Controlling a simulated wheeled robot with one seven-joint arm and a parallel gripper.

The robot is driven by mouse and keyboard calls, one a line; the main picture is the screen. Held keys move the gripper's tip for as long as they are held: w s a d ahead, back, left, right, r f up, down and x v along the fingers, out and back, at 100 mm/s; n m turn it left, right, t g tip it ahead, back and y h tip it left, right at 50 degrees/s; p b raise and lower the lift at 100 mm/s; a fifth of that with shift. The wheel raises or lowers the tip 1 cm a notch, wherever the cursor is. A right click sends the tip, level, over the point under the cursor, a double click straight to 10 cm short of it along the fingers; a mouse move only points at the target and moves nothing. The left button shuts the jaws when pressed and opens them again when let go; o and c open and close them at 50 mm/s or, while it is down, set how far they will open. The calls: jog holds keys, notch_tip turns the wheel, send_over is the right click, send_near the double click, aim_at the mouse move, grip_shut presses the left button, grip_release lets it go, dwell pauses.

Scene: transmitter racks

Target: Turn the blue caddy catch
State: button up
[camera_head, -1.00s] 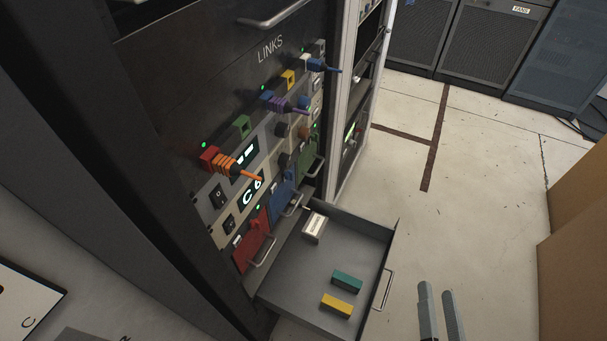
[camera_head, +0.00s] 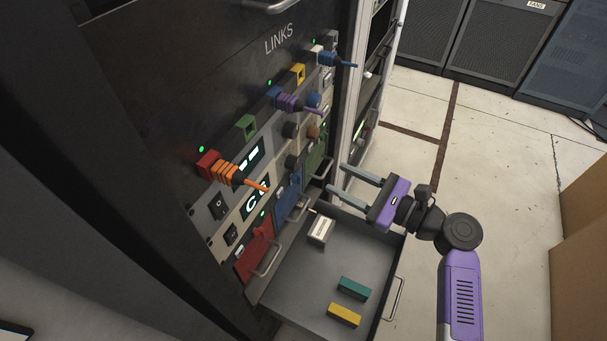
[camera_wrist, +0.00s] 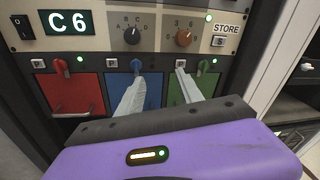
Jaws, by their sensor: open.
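The blue caddy (camera_head: 288,197) sits in the rack between the red caddy (camera_head: 253,248) and the green caddy (camera_head: 316,158). In the wrist view its blue catch (camera_wrist: 136,65) is a small knob at the top of the blue panel (camera_wrist: 153,92), apparently upright. My gripper (camera_head: 337,179) is open and empty, above the drawer and in front of the blue and green caddies. In the wrist view its left finger overlaps the blue panel just under the catch, and its right finger overlaps the green panel. The gap to the panels is hard to judge.
An open drawer (camera_head: 283,291) below the caddies holds a white labelled block (camera_head: 320,231), a teal block (camera_head: 354,288) and a yellow block (camera_head: 344,315). Orange and purple cables (camera_head: 296,103) stick out above the caddies. Open floor (camera_head: 490,200) lies to the right.

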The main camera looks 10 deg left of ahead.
aim_at(300, 178)
jog(key=a+m+g+y, duration=0.1)
jog(key=a+g, duration=0.1)
jog(key=a, duration=0.7)
jog(key=shift+s+m, duration=0.25)
jog(key=shift+m, duration=0.05)
jog(key=shift+r, duration=0.1)
grip_shut()
